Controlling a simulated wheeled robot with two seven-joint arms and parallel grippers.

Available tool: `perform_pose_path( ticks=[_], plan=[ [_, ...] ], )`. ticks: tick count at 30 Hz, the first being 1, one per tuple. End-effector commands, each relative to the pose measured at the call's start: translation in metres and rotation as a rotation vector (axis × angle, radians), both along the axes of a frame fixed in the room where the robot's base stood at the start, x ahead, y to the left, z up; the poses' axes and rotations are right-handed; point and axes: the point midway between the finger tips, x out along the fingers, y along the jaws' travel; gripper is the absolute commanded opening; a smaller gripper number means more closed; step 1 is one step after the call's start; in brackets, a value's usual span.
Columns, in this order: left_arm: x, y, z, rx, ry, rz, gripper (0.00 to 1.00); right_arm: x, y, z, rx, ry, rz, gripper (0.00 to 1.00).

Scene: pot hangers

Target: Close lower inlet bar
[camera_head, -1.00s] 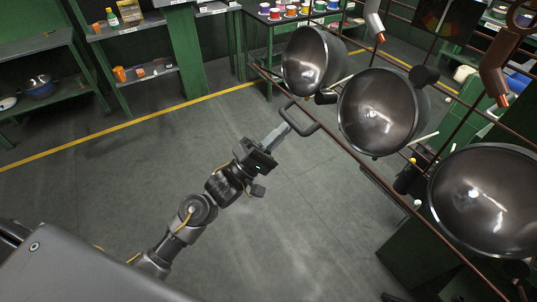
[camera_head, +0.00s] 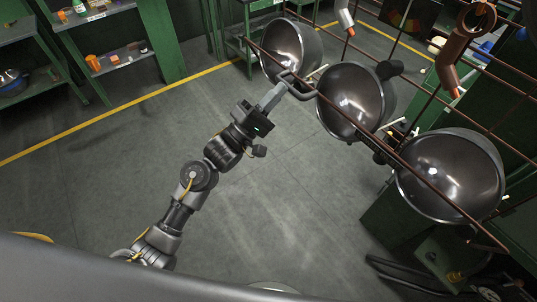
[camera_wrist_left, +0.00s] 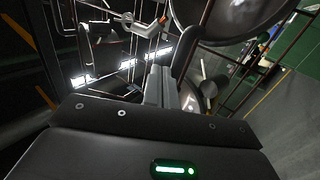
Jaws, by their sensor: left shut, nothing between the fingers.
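The lower inlet bar, a thin rust-brown rail (camera_head: 408,164), runs diagonally in the head view across the front of the hanging pots. In the left wrist view the closed fingers (camera_wrist_left: 162,88) point away toward the rails and pots; the contact itself is not clear there. My right gripper is not in view.
Three dark metal pots hang on the rack: left (camera_head: 290,50), middle (camera_head: 352,103) and right (camera_head: 450,178). Green shelves (camera_head: 100,45) stand at the upper left. The floor (camera_head: 270,200) around my left arm is clear.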

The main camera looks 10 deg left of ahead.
Motion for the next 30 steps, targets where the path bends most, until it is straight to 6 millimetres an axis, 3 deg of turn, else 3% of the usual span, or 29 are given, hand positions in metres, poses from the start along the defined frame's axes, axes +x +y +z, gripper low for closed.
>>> perform_pose_path(
  ticks=[17, 22, 24, 30],
  plan=[
    [-0.005, 0.006, -0.003, 0.003, 0.004, -0.003, 0.00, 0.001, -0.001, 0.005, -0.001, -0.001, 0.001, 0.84],
    [-0.020, 0.022, -0.006, 0.003, 0.003, -0.016, 0.00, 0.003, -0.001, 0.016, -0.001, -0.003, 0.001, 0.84],
    [-0.033, 0.034, -0.019, 0.003, 0.000, -0.017, 0.00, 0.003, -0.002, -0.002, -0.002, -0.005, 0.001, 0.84],
    [-0.062, 0.065, -0.026, 0.002, 0.001, -0.016, 0.00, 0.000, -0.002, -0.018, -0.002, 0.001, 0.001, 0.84]
  ],
)
